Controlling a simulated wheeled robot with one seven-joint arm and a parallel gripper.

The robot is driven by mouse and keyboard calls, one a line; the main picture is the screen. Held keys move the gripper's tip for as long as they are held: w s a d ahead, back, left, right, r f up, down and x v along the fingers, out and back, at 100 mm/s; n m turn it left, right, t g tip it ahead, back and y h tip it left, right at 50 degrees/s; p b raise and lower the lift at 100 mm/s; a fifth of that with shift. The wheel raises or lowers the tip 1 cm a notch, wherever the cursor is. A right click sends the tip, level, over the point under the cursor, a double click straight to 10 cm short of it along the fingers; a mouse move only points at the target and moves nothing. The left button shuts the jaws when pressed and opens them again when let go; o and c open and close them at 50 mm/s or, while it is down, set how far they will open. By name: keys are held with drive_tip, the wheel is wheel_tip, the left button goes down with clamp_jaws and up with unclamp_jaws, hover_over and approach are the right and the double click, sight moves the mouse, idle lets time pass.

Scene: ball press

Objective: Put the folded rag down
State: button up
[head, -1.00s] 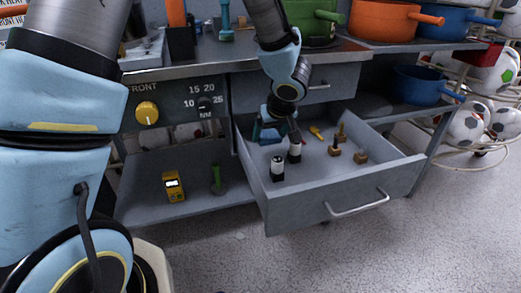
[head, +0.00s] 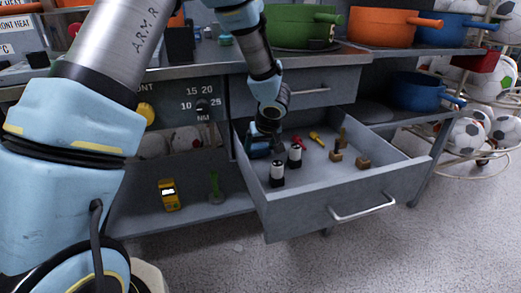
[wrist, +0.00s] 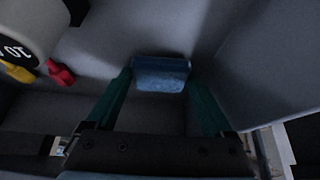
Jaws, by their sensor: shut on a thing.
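The folded rag (wrist: 161,73) is a small blue block shape in the wrist view, between the two green fingers of my gripper (wrist: 160,84). The gripper is shut on it. In the head view my gripper (head: 262,143) reaches down into the back left corner of the open grey drawer (head: 335,208). The rag is mostly hidden there by the gripper. The wrist view shows the rag close to the drawer's grey inside surfaces; I cannot tell whether it touches the floor.
Two black-and-white cylinders (head: 277,172) stand just in front of the gripper. A red piece (head: 298,142), a yellow piece (head: 316,137) and several brown wooden pieces (head: 336,155) lie to the right. The counter edge (head: 210,69) overhangs behind.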

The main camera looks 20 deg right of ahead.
drive_tip(key=shift+s+f, duration=0.1)
drive_tip(key=shift+f, duration=0.4)
drive_tip(key=o, duration=0.9)
drive_tip(key=shift+r, duration=0.4)
drive_tip(key=p+v, duration=0.4)
drive_tip(key=v, duration=0.7)
drive_tip(key=shift+s+r+p, duration=0.2)
drive_tip(key=shift+p, duration=0.1)
